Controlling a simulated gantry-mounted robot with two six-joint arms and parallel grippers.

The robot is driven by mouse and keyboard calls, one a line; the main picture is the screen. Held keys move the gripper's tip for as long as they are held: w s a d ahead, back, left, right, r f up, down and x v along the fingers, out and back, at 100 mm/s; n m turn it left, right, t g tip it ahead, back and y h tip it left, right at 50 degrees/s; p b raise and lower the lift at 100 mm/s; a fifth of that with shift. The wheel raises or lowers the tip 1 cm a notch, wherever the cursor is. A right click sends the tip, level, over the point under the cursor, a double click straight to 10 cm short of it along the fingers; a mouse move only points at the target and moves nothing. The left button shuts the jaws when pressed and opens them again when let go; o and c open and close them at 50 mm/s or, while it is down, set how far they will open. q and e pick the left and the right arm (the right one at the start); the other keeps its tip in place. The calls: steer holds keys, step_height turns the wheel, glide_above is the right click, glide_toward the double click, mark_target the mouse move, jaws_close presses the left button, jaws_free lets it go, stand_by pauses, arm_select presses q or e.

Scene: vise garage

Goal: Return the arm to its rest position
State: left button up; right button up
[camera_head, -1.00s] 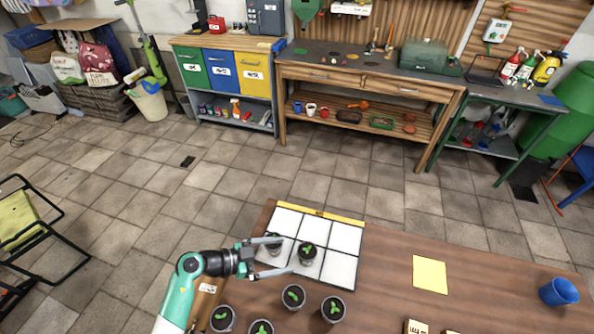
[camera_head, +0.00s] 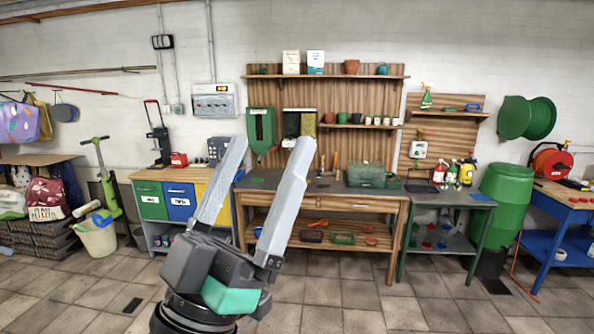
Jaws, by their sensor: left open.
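My left gripper (camera_head: 268,162) is raised close in front of the head camera, at the lower middle of the view. Its two grey fingers point up and stand wide apart, with nothing between them. Its dark wrist with a teal part shows at the bottom. The fingers cover part of the cabinet and workbench behind. My right gripper is not in view. The table with the potted seedlings is out of view.
A wooden workbench (camera_head: 340,203) and a cabinet with coloured doors (camera_head: 165,200) stand against the far wall. A green barrel (camera_head: 505,200) and a blue bench (camera_head: 560,213) stand at the right. The tiled floor (camera_head: 370,300) in front looks clear.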

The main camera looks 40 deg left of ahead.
arm_select(q)
steer(key=d+m+h, duration=0.1)
steer(key=h, duration=0.1)
steer(key=d+r+m+h, duration=0.1)
steer(key=d+m+h, duration=0.2)
steer(key=d+h, duration=0.1)
steer(key=shift+s+d+r+m+h, duration=0.15)
steer(key=shift+s+m+h, duration=0.1)
steer(key=shift+m+h, duration=0.15)
